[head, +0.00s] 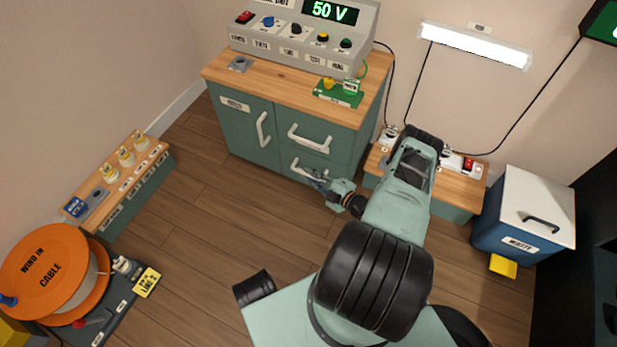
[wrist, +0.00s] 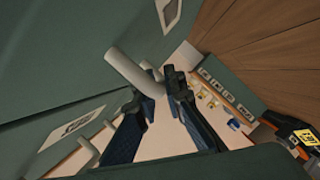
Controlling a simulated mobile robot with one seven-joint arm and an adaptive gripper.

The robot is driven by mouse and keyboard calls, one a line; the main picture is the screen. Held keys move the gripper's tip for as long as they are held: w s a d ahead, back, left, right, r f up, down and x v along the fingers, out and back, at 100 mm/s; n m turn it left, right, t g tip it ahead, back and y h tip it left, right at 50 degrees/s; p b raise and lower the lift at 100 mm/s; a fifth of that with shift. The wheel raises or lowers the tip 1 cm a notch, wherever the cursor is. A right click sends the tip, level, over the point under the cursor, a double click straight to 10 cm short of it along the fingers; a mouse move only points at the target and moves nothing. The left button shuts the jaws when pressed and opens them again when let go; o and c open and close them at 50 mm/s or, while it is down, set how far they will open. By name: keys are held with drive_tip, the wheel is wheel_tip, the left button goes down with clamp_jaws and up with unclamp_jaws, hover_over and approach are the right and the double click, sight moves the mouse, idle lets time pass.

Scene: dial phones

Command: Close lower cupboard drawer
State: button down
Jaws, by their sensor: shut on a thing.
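The green cupboard (head: 238,135) with a wooden top stands against the back wall. It has a door at left and two drawers at right, each with a white handle. The lower drawer (head: 297,158) is at most slightly open; I cannot tell whether it is flush. My gripper (head: 318,179) is at the lower drawer's handle (head: 304,166). In the wrist view the dark fingers (wrist: 160,92) are closed around a pale handle bar (wrist: 128,66). Part of the handle is hidden by the fingers.
A control panel (head: 300,42) and a green board (head: 338,93) sit on the cupboard top. A low wooden bench (head: 445,184) and a blue waste bin (head: 515,225) stand to the right. A cable reel (head: 45,262) is at lower left. The floor (head: 215,215) before the cupboard is clear.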

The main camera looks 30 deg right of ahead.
drive_tip(key=shift+w+d, duration=0.25)
drive_tip(key=shift+d, duration=0.05)
drive_tip(key=c, duration=2)
unclamp_jaws()
drive_tip(key=shift+s, duration=0.1)
drive_tip(key=v, duration=1.1)
drive_tip(key=shift+s+d, duration=0.1)
drive_tip(key=shift+s, duration=0.3)
